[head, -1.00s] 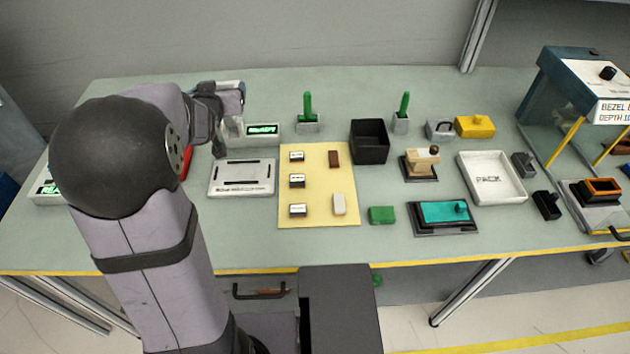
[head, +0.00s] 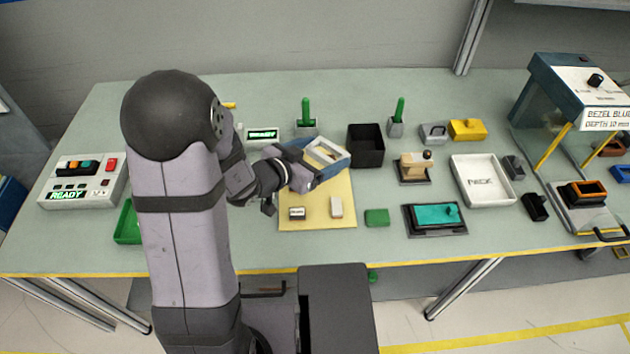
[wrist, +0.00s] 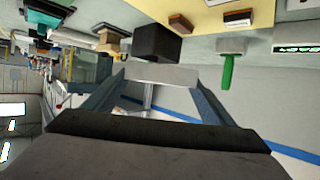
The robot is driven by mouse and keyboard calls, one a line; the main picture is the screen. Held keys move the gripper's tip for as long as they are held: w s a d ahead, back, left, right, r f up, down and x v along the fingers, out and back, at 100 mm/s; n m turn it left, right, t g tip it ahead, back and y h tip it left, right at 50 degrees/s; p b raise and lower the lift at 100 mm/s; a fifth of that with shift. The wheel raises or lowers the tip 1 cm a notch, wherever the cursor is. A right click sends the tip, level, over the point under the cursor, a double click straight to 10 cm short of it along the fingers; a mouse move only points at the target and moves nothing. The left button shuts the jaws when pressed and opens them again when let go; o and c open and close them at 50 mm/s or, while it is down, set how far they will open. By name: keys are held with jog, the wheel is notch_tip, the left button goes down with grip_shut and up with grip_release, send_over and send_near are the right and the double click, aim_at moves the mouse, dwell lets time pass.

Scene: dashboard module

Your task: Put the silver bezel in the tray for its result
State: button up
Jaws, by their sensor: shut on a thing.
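My gripper (head: 328,156) is in the head view, raised over the yellow mat, with its blue-grey fingers shut on the silver bezel (head: 322,152). In the wrist view the bezel (wrist: 160,75) shows as a light grey bar between the two fingers. A white tray marked PACK (head: 482,181) stands to the right and looks empty. A green tray (head: 127,224) is at the left, partly hidden by my arm.
A black open bin (head: 366,145) stands just right of my gripper. Green-handled stamps (head: 306,118), a wooden-handled block (head: 415,168) and a teal pad (head: 434,218) stand around. A control box (head: 82,182) at far left reads READY. A glass-sided gauge station (head: 580,90) is at right.

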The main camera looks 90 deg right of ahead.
send_over(322, 188)
jog(key=shift+d+f, duration=0.15)
jog(key=shift+f, duration=2.8)
jog(key=shift+f+p, duration=0.4)
jog(key=shift+f, duration=1.65)
jog(key=shift+f, duration=0.2)
jog(key=o, duration=1.1)
jog(key=shift+r, duration=0.2)
